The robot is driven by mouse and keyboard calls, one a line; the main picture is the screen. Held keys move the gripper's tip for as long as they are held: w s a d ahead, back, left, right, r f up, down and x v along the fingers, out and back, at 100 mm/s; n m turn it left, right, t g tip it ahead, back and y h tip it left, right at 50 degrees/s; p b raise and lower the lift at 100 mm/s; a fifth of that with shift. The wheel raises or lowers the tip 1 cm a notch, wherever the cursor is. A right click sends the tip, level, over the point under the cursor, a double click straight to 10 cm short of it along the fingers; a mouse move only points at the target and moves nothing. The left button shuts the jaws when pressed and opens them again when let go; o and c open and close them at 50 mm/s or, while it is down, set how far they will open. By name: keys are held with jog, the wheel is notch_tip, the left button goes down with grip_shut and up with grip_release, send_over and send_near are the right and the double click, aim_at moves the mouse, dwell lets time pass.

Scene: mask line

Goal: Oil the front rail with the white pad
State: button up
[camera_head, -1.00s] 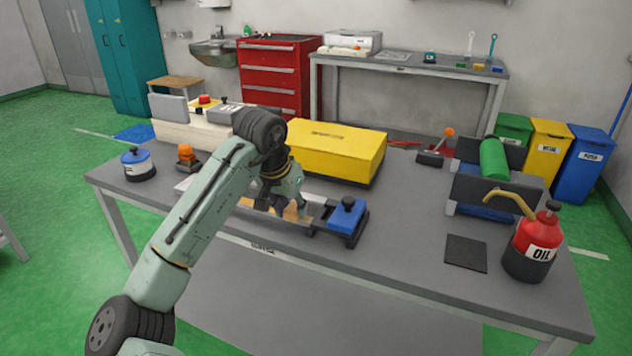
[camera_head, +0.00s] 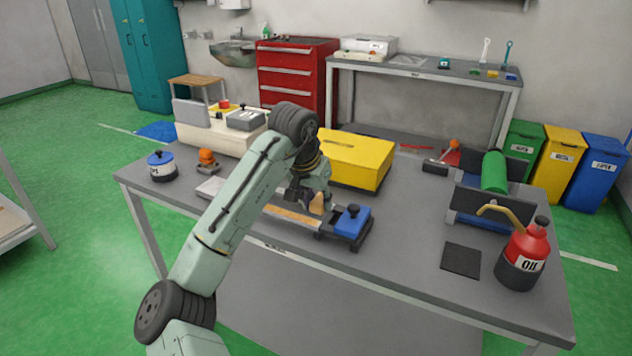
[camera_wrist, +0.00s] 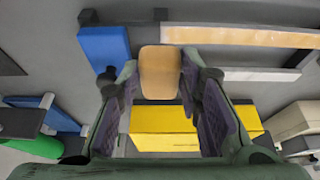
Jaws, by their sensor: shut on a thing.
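My gripper (camera_head: 312,196) is shut on a tan block (camera_wrist: 160,72), which also shows between the fingers in the head view (camera_head: 317,203). No white face of this block is visible; its underside is hidden. It is by the right end of the front rail (camera_head: 292,216), a long tan, amber-looking strip. In the wrist view the front rail (camera_wrist: 240,37) runs along the top right, with a white strip (camera_wrist: 248,75) parallel behind it. I cannot tell whether the block touches either strip. The red oil can (camera_head: 525,255) stands at the table's right.
A blue block with a black knob (camera_head: 353,222) sits at the rails' right end. The yellow box (camera_head: 350,160) stands behind my gripper. A blue-and-white pot (camera_head: 162,166) and an orange lamp (camera_head: 207,158) are left. A dark mat (camera_head: 461,260) lies on clear table at right.

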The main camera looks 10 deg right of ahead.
jog(key=shift+r+p, duration=0.45)
jog(key=shift+r, duration=1)
